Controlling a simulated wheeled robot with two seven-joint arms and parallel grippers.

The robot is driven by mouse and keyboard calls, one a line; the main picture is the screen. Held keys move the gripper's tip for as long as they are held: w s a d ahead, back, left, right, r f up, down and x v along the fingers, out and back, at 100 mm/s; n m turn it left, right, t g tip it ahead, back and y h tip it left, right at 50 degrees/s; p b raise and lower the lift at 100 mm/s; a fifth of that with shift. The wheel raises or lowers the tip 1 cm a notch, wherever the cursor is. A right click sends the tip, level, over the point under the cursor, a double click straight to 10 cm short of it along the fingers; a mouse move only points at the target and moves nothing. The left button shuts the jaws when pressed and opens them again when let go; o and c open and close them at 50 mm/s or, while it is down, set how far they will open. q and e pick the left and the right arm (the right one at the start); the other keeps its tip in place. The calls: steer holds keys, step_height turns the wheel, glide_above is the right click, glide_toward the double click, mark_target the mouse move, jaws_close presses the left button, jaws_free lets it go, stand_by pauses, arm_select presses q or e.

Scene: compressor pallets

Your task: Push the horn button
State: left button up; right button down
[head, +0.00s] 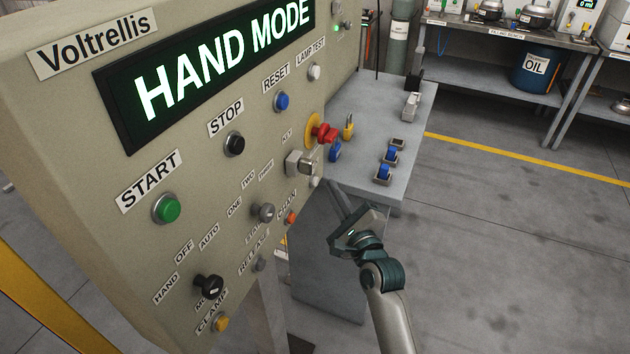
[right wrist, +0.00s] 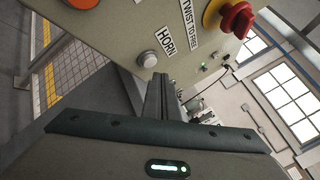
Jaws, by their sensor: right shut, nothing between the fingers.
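The horn button (right wrist: 147,59) is a small pale round button in a metal ring, beside the HORN label (right wrist: 166,40) on the beige control panel. In the head view the horn button (head: 315,182) is small, near the panel's right edge, below the red mushroom knob. My right gripper (head: 331,184) is shut and empty, its fingers pointing at the panel close to the button. In the right wrist view the shut fingertips (right wrist: 158,77) appear just below and right of the button. I cannot tell whether they touch the panel. My left gripper is not in view.
The red emergency stop (head: 324,133) on a yellow ring sits above the horn button. A key switch (head: 300,163) and an orange button (head: 291,218) are close by. A grey table (head: 372,105) with padlocks stands behind. Open floor lies to the right.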

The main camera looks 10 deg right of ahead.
steer(key=shift+w+a, duration=0.1)
steer(key=shift+a, duration=0.05)
steer(key=shift+w+a+p, duration=0.15)
steer(key=shift+a+p, duration=0.05)
steer(key=shift+p, duration=0.1)
steer(key=shift+w+a, duration=0.25)
steer(key=shift+a, duration=0.2)
stand_by(1.0)
steer(key=shift+d, duration=0.15)
steer(key=shift+s+d+p, duration=0.5)
steer(key=shift+s+d, duration=0.05)
steer(key=shift+d, duration=0.15)
steer(key=shift+s+d+p, duration=0.2)
steer(key=shift+s+d, duration=0.35)
steer(key=shift+d, duration=0.25)
steer(key=shift+s+d+p, duration=0.15)
steer(key=shift+s+d, duration=0.45)
steer(key=shift+d, duration=0.25)
steer(key=shift+s+d+p, duration=0.2)
steer(key=shift+s+d, duration=0.35)
steer(key=shift+d, duration=0.25)
